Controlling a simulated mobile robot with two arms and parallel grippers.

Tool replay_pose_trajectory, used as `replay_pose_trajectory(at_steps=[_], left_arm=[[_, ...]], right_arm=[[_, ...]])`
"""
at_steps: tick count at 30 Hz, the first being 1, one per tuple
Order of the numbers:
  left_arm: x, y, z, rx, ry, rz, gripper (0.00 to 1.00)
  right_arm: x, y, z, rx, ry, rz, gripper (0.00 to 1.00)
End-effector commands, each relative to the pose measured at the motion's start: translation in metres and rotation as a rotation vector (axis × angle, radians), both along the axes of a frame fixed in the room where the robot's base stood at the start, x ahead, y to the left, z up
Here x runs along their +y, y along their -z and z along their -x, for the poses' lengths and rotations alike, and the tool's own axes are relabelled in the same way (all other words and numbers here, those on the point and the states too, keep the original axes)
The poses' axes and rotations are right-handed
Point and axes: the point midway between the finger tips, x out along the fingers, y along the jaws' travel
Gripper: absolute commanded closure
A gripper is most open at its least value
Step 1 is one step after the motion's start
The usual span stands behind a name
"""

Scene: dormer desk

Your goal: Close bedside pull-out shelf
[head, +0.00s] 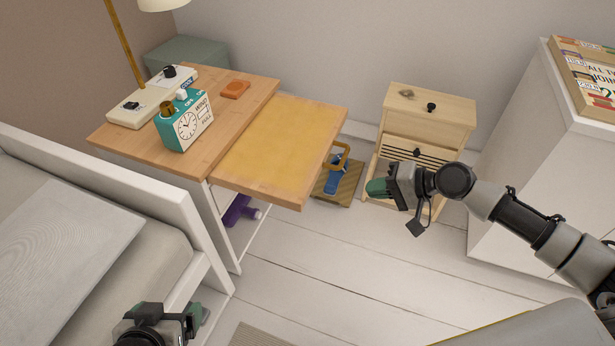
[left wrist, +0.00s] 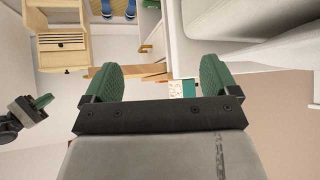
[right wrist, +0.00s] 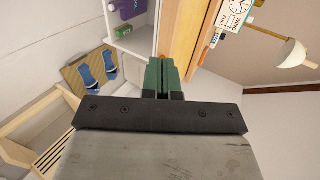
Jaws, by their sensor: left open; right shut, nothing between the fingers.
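The pull-out shelf (head: 281,147) is a yellow-topped wooden board sticking out to the right from the bedside table (head: 250,89). In the right wrist view the green fingers (right wrist: 162,76) are together near the wooden edge of the table unit. My left gripper (head: 198,312) is low beside the bed, well away from the shelf. In the left wrist view its green fingers (left wrist: 158,82) are apart with nothing held.
A teal clock box (head: 186,122), a cream switch panel (head: 150,98) and an orange item (head: 235,89) stand on the table. Blue slippers (head: 334,172) lie on a mat beneath. A small wooden drawer unit (head: 430,104) stands right; the bed (head: 110,200) is left.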

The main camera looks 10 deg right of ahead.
Motion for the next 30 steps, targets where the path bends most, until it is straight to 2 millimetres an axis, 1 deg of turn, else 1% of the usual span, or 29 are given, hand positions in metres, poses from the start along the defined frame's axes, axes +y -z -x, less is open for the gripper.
replay_pose_trajectory(at_steps=[4, 8, 15, 18, 21, 24, 30], left_arm=[[-0.002, -0.005, -0.006, -0.051, 0.004, 0.011, 0.11], [-0.007, -0.013, -0.017, -0.144, 0.011, 0.031, 0.11], [-0.018, -0.038, -0.04, -0.393, 0.028, 0.09, 0.11], [-0.022, -0.05, -0.047, -0.489, 0.035, 0.113, 0.11], [-0.024, -0.058, -0.05, -0.545, 0.037, 0.127, 0.11], [-0.026, -0.064, -0.052, -0.594, 0.04, 0.138, 0.11], [-0.027, -0.07, -0.053, -0.633, 0.043, 0.149, 0.11]], right_arm=[[0.01, 0.005, -0.006, 0.004, -0.002, -0.01, 1.0], [0.027, 0.017, -0.017, 0.002, -0.002, -0.01, 1.0], [0.063, 0.043, -0.042, 0.001, -0.001, -0.008, 1.0], [0.076, 0.05, -0.051, 0.0, -0.002, -0.008, 1.0], [0.089, 0.048, -0.06, -0.001, -0.002, -0.007, 1.0], [0.098, 0.049, -0.066, 0.002, -0.001, -0.006, 1.0], [0.105, 0.048, -0.07, 0.002, -0.001, -0.005, 1.0]])
